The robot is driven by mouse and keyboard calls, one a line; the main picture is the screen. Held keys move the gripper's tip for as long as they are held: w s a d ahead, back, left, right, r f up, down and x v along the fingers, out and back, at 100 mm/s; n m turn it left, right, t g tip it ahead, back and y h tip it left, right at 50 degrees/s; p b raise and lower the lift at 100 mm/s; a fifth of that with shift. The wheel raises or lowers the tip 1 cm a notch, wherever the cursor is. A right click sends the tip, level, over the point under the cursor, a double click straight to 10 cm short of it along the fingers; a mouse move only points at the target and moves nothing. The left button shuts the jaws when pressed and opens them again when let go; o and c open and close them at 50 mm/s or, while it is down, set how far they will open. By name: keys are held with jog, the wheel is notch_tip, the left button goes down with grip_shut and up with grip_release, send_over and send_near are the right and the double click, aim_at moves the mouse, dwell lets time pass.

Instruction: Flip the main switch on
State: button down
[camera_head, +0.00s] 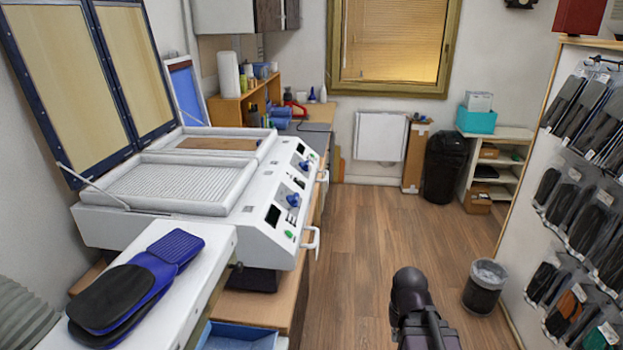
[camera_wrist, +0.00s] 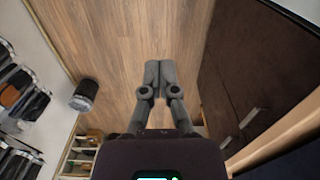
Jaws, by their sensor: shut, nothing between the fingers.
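The white forming machine (camera_head: 250,208) stands on the bench at the left in the head view, with both framed lids raised. Its sloped front panel carries a green control (camera_head: 289,234) and a blue knob (camera_head: 293,200) on the near half. My gripper (camera_wrist: 152,78) is shut and empty in the wrist view, pointing over the wooden floor, away from the panel. The panel is not in the wrist view.
Blue and black insoles (camera_head: 130,290) lie on a white surface at the near left. White handles (camera_head: 312,240) stick out from the machine's front. A bin (camera_head: 484,286) stands by the rack of packaged insoles (camera_head: 575,200) at right. The floor (camera_head: 390,230) between is clear.

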aim_at(300, 182)
jog(key=shift+d, duration=0.2)
jog(key=shift+w, duration=0.1)
jog(key=w+a+r+m+y+p, duration=0.2)
jog(key=w+a+r+m+p, duration=0.4)
jog(key=w+r+p, duration=0.4)
jog(key=w+a+r+m+y+p, duration=0.2)
jog(key=w+a+r+m+p, duration=0.4)
jog(key=w, duration=1.1)
jog(key=w+a+r+m+y+p, duration=0.3)
jog(key=w+a+r+m+p, duration=0.3)
jog(key=w+r+p, duration=0.7)
notch_tip(300, 182, up, 4)
jog(key=shift+w+a+f+m+p, duration=0.1)
jog(key=shift+w+a+m+p, duration=0.15)
jog(key=shift+w, duration=0.5)
jog(key=shift+f, duration=0.15)
jog(key=b+x, duration=1.1)
jog(key=x, duration=0.2)
jog(key=shift+w+f, duration=0.15)
jog(key=shift+a+f, duration=0.15)
jog(key=shift+a, duration=0.05)
